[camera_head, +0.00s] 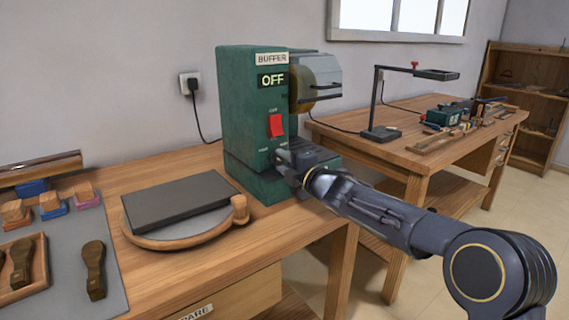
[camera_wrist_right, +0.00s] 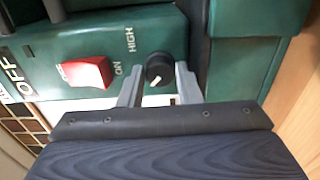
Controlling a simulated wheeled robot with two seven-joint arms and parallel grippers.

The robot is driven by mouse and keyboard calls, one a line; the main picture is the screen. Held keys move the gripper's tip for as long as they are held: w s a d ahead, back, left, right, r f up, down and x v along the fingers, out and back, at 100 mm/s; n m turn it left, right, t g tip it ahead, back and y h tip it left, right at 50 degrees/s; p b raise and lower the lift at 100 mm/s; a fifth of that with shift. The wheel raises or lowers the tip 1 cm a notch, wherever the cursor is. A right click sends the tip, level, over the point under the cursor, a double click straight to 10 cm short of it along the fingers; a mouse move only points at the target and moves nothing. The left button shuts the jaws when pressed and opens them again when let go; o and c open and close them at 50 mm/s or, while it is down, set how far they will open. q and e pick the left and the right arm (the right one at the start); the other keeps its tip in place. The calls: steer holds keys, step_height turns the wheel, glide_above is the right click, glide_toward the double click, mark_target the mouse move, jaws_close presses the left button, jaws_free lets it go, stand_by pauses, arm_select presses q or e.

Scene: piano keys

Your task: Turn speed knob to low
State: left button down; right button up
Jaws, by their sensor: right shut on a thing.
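The green buffer machine (camera_head: 240,120) stands on the wooden bench, with an OFF display (camera_head: 271,81) and a red switch (camera_head: 276,125) on its front. The speed knob is a small black dial (camera_wrist_right: 158,67) with a white pointer mark, below the switch. In the right wrist view the pointer slants to the lower left, away from the HIGH label (camera_wrist_right: 130,40). My right gripper (camera_head: 285,158) is shut on the knob, one finger on each side, as the right wrist view also shows (camera_wrist_right: 159,78). The LOW label cannot be read. My left gripper is not in view.
Wooden blocks and brushes (camera_head: 94,268) lie on a grey mat further left. A second bench with a lamp (camera_head: 381,134) stands to the right, past a gap.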

steer(key=o, duration=1)
steer(key=shift+c, duration=0.2)
steer(key=shift+f, duration=0.1)
